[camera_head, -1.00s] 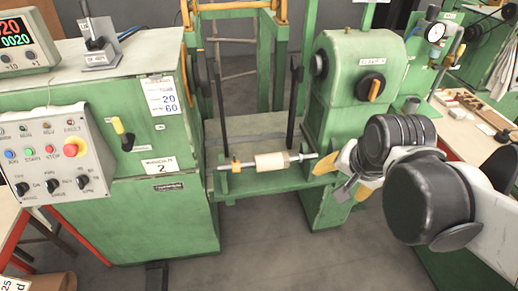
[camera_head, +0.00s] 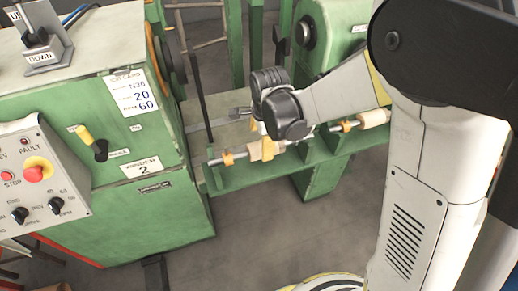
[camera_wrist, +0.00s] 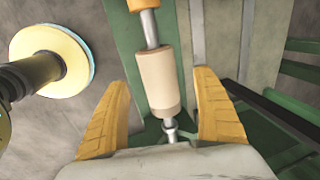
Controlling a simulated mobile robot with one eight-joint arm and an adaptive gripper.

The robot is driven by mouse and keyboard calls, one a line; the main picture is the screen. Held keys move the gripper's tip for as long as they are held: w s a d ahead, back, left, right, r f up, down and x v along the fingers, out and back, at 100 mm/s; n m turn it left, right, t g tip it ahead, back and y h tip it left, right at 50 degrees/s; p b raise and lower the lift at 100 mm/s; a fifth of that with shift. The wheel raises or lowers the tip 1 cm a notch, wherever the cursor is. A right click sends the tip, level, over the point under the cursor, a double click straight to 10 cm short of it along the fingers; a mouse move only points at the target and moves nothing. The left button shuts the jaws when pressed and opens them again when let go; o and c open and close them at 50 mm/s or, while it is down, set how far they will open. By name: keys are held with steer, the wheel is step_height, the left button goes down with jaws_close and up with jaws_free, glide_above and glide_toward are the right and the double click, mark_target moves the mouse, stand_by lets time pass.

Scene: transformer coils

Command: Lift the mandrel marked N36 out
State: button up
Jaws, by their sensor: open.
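A pale wooden mandrel (camera_head: 257,151) on a metal shaft lies across the green shelf, with an orange collar to its left. No marking is readable on it. My gripper (camera_head: 268,130) is over its right part and hides some of it. In the wrist view, the mandrel (camera_wrist: 158,82) lies between the two orange fingers of my open gripper (camera_wrist: 163,82), with gaps on both sides. A second pale cylinder (camera_head: 374,118) with an orange collar lies further right, partly hidden by my arm.
The green machine (camera_head: 150,205) has a card (camera_head: 131,95) reading N36, 20, 60. A control panel (camera_head: 38,180) stands at left. Dark upright bars rise behind the shelf (camera_head: 290,158). The wrist view shows a cream disc (camera_wrist: 66,60) at left.

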mark_target(259, 151)
steer(key=f+b, duration=0.1)
steer(key=f, duration=0.1)
steer(key=f+b, duration=0.1)
steer(key=f, duration=0.1)
steer(key=w+f+b, duration=0.1)
steer(key=f, duration=0.1)
steer(key=shift+a, duration=0.25)
steer(key=shift+s+r, duration=0.1)
steer(key=shift+r, duration=0.05)
steer(key=c, duration=1.5)
